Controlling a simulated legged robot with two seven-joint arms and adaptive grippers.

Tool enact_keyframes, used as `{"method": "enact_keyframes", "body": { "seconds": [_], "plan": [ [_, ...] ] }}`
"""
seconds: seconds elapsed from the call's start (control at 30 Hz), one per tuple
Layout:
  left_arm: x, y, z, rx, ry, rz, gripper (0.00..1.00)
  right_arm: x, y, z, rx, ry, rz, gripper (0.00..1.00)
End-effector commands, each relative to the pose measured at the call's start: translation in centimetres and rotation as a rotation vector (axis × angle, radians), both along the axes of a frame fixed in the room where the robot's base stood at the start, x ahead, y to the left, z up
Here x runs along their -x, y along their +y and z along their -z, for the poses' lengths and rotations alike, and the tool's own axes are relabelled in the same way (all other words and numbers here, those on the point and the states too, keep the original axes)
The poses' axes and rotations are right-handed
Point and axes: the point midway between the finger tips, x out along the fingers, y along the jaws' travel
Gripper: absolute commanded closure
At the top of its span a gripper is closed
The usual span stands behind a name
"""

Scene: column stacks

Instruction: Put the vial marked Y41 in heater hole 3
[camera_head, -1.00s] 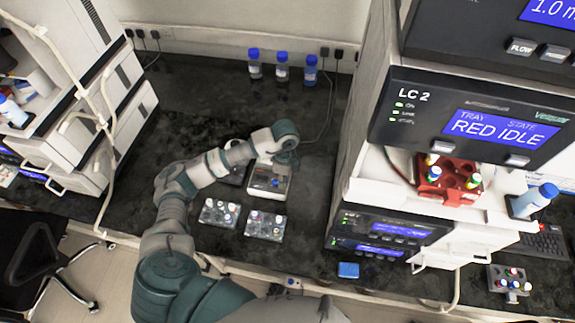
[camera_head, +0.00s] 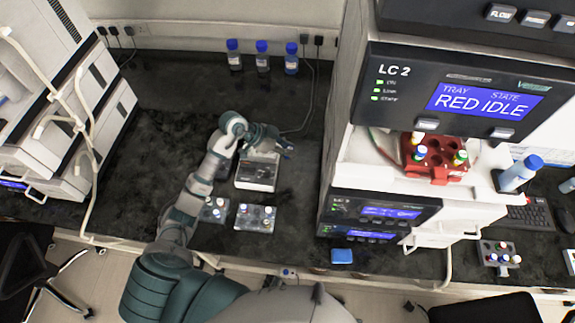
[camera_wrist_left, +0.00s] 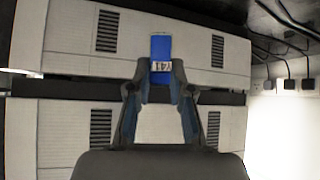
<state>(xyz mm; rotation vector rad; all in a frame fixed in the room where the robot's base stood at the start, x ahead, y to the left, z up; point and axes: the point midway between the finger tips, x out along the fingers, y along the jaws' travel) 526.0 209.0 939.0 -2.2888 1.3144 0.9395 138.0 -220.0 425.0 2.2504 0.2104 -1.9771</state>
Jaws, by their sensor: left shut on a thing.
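My left gripper (camera_head: 287,147) is above the back of the white heater (camera_head: 257,172), pointing to the right. In the left wrist view, the left gripper (camera_wrist_left: 161,80) is shut on a blue thing with a white label reading Y41, the vial (camera_wrist_left: 160,48). The vial stands out beyond the fingertips, and its lower part is hidden between them. In the head view the vial is too small to tell from the fingers. The heater's holes are hidden or too small to make out. My right gripper is not in view.
Two vial racks stand in front of the heater, the right one (camera_head: 256,218) clear and the left one (camera_head: 213,210) partly behind my arm. Blue-capped bottles (camera_head: 262,57) stand at the back wall. The LC 2 instrument (camera_head: 440,100) with a red tray (camera_head: 436,158) bounds the right side.

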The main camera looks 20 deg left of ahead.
Motion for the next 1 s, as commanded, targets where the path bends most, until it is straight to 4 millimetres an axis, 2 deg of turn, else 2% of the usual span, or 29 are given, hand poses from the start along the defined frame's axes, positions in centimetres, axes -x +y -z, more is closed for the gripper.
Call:
{"method": "enact_keyframes", "body": {
  "seconds": [0.2, 0.3, 0.4, 0.57, 1.0],
  "plan": [
    [-1.9, 5.1, 1.2, 0.154, -0.137, -0.208, 1.0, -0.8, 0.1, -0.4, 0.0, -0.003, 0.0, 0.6],
    [-2.2, 7.0, 1.6, 0.185, -0.181, -0.269, 1.0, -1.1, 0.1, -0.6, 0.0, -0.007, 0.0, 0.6],
    [-2.3, 8.0, 1.8, 0.199, -0.206, -0.302, 1.0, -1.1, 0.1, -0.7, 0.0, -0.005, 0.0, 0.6],
    [-2.4, 8.4, 2.1, 0.204, -0.219, -0.317, 1.0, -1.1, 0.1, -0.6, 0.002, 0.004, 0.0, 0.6],
    [-2.4, 8.4, 3.4, 0.203, -0.216, -0.314, 1.0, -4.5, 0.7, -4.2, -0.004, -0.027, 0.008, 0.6]
  ]
}}
